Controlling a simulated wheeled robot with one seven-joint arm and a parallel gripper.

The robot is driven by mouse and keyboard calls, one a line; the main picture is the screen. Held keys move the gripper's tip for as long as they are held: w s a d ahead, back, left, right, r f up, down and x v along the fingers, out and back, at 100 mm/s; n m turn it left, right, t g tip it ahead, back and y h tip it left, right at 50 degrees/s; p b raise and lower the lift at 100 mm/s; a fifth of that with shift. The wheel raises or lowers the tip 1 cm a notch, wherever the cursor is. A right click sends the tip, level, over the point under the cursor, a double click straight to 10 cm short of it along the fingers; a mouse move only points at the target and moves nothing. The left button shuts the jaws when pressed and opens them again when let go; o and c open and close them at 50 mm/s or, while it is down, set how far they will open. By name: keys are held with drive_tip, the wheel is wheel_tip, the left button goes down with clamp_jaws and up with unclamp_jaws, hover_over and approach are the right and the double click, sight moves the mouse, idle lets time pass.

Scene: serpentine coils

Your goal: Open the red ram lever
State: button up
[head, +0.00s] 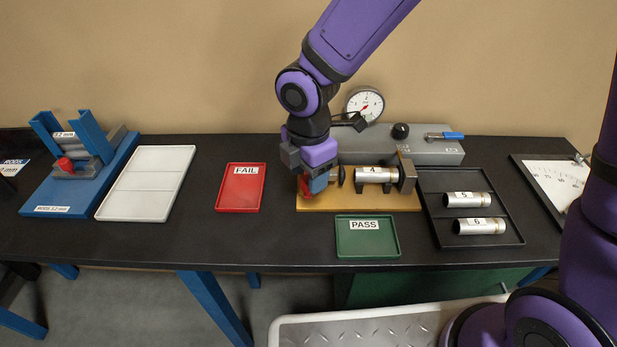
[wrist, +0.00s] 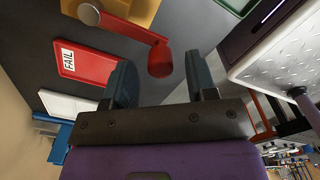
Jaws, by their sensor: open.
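The red ram lever (wrist: 130,28) shows in the wrist view as a red bar with a round knob (wrist: 160,63) at its end. In the head view only a bit of red (head: 303,187) shows below my gripper. My gripper (head: 314,186) is open over the left end of the tan fixture base (head: 400,203). In the wrist view the knob appears between the two fingertips of my gripper (wrist: 161,62); I cannot tell whether they touch it. A metal cylinder marked 4 (head: 370,174) lies in the fixture, right of my gripper.
The red FAIL tray (head: 239,198) is left of the fixture, the green PASS tray (head: 367,245) in front. A black tray (head: 433,215) with cylinders 5 and 6 is on the right. A dial gauge (head: 365,104) and grey block (head: 430,152) stand behind.

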wheel_tip(320, 180, up, 9)
idle(0.3)
drive_tip(key=shift+d, duration=0.1)
drive_tip(key=s+d+r+m+t, duration=0.1)
drive_tip(key=d+r+m+t, duration=0.1)
drive_tip(key=d+r+m, duration=0.45)
drive_tip(key=s+d+r+m+t, duration=0.15)
drive_tip(key=d+r+m, duration=0.25)
drive_tip(key=d+m, duration=0.45)
drive_tip(key=s+d+r+m+t, duration=0.2)
drive_tip(key=s+d+r+m, duration=0.2)
drive_tip(key=s+d+m, duration=0.5)
drive_tip(key=s+d, duration=0.1)
drive_tip(key=d, duration=0.2)
drive_tip(key=shift+d+m, duration=0.2)
drive_tip(key=shift+m, duration=0.1)
